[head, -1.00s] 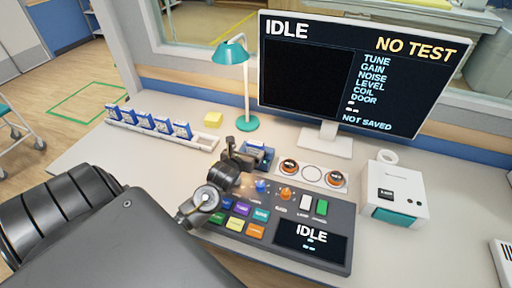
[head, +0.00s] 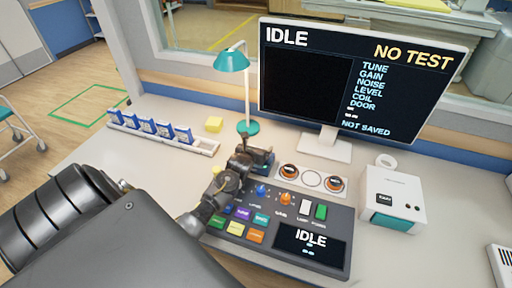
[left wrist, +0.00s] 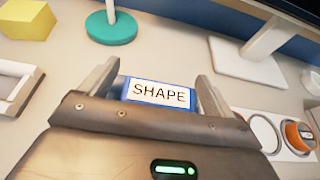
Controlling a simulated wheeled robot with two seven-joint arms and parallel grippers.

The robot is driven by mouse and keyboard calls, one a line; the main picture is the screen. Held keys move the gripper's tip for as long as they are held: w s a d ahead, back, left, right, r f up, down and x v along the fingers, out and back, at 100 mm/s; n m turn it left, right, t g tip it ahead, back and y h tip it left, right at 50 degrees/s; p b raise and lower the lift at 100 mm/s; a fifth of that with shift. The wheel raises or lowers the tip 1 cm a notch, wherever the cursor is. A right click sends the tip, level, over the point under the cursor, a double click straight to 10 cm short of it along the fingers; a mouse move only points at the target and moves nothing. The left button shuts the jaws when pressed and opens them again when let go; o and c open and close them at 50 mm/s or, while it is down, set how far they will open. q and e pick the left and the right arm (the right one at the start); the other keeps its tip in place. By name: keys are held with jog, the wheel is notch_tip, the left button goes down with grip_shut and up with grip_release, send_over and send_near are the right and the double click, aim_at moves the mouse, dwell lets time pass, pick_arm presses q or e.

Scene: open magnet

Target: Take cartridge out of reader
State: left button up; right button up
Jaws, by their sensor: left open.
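The cartridge, blue with a white label reading SHAPE (left wrist: 160,93), shows in the left wrist view between the two fingers of my left gripper (left wrist: 157,74). The fingers are open, one on each side of it, and no clear grip on it shows. In the head view my left gripper (head: 243,152) is over the dark blue reader (head: 264,160), behind the console, and hides much of it. How deep the cartridge sits in the reader is hidden. My right gripper is not in view.
A white rack (head: 165,138) with several blue cartridges stands at the left, near a yellow block (head: 214,125). A teal lamp (head: 248,127) stands behind the reader. The button console (head: 330,262) lies in front, the orange knobs (head: 289,171) and monitor (head: 355,80) to the right.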

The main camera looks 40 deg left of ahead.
pick_arm(q)
jog(key=c, duration=1.1)
jog(key=shift+r, duration=0.1)
jog(key=shift+w+r, duration=0.1)
jog(key=shift+r, duration=0.45)
jog(key=s+d+r+p, duration=0.2)
jog(key=s+d+r, duration=0.1)
jog(key=s+r, duration=0.3)
jog(key=s+d+r+p, duration=0.2)
jog(key=s+d+r, duration=0.1)
jog(key=s+r, duration=0.2)
jog(key=shift+v, duration=0.85)
